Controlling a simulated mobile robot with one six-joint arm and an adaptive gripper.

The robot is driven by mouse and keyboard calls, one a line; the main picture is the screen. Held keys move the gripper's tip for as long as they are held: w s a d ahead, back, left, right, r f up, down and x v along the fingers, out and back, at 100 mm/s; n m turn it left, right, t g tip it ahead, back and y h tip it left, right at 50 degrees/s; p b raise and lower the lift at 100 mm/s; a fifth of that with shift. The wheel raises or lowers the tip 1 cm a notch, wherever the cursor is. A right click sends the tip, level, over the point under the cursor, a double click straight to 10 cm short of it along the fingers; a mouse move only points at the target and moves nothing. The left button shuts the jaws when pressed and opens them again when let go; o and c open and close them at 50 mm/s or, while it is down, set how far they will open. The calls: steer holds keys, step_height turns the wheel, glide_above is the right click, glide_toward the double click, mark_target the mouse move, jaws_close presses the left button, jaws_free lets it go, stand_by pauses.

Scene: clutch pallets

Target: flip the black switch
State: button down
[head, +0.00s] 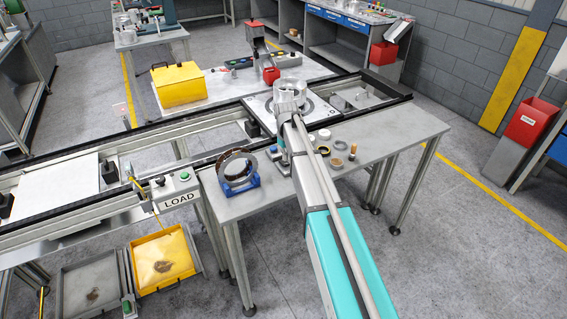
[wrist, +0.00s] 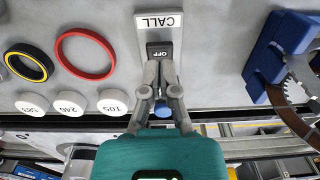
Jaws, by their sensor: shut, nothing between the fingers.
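The black switch (wrist: 159,49) is in the wrist view, marked OFF, just below a white CALL label (wrist: 160,22) on the grey table top. My gripper (wrist: 160,64) is shut and empty, with its fingertips together at the lower edge of the switch. The fingertips cover part of that edge, and I cannot tell whether they touch it. In the head view my arm reaches over the table and I cannot make out the switch there.
A red ring (wrist: 84,53), a black and yellow ring (wrist: 28,62) and several white numbered discs (wrist: 113,102) lie left of the switch in the wrist view. A blue stand (head: 237,176) holding rings is on the table (head: 222,205). Conveyor rails (head: 70,160) run behind.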

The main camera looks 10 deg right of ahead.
mark_target(286, 163)
steer(key=shift+f+b, duration=1.2)
stand_by(1.1)
steer(key=shift+r, duration=0.1)
steer(key=shift+r+p, duration=3.45)
steer(key=shift+p, duration=0.15)
steer(key=s+m, duration=0.3)
steer(key=s, duration=2.6)
steer(key=shift+m, duration=0.3)
